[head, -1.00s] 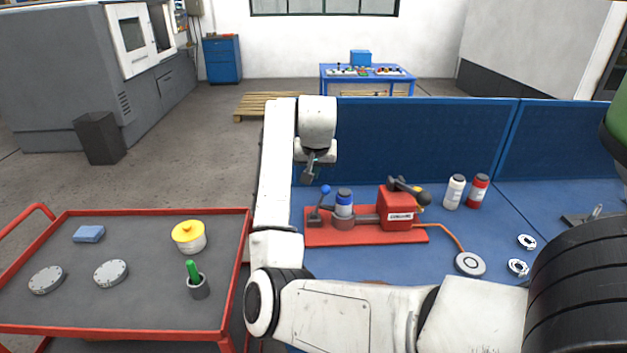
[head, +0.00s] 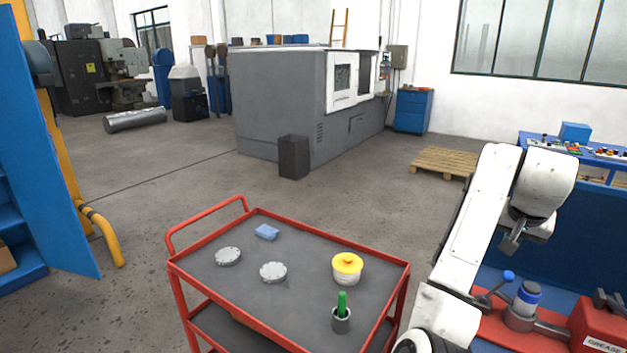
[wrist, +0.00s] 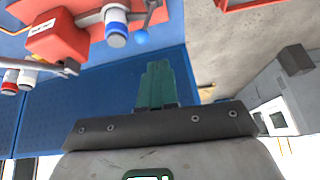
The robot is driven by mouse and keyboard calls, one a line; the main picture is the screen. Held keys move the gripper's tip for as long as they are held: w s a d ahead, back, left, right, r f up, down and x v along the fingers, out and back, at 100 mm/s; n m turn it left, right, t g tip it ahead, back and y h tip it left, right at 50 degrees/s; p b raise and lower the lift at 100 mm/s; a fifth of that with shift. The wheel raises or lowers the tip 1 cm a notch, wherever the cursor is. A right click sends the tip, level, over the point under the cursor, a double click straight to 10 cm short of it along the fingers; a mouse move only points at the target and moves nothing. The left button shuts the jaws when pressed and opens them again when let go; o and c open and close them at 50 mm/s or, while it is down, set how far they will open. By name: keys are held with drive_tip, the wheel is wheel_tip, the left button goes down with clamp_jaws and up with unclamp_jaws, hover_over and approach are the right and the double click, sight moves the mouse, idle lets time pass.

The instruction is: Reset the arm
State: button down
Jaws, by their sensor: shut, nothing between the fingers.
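My arm rises at the right of the head view, bent over at the top. My gripper (head: 511,243) hangs from it, pointing down, in front of the blue bench panel. It is above and apart from the red-based fixture (head: 497,323) on the bench. In the wrist view the green fingers (wrist: 157,84) are together with nothing between them.
A red cart (head: 290,345) stands left of my arm, carrying a yellow-lidded pot (head: 347,268), a green-handled tool in a cup (head: 342,321), two grey discs and a blue cloth (head: 267,232). A dark bin (head: 294,157) and a pallet (head: 443,162) stand behind. Open floor lies left of the cart.

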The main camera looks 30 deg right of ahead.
drive_tip(key=w+a+f+n+t+y, duration=0.15)
drive_tip(key=a+f+n, duration=0.45)
drive_tip(key=a+f, duration=0.6)
drive_tip(key=a+f+n+t+y, duration=0.15)
drive_tip(key=a+f+n, duration=0.55)
drive_tip(key=a, duration=1)
drive_tip(key=s+a+f+n+y, duration=0.1)
drive_tip(key=s+a+f, duration=0.2)
drive_tip(key=a, duration=0.2)
drive_tip(key=s+a+f+y, duration=0.1)
drive_tip(key=s+a+f, duration=0.3)
drive_tip(key=a, duration=0.1)
drive_tip(key=s+d+f+g, duration=0.1)
drive_tip(key=s+f+g, duration=0.3)
drive_tip(key=s, duration=0.4)
drive_tip(key=shift+s+d+f+m, duration=0.2)
drive_tip(key=shift+s+m, duration=0.1)
drive_tip(key=shift+s, duration=0.05)
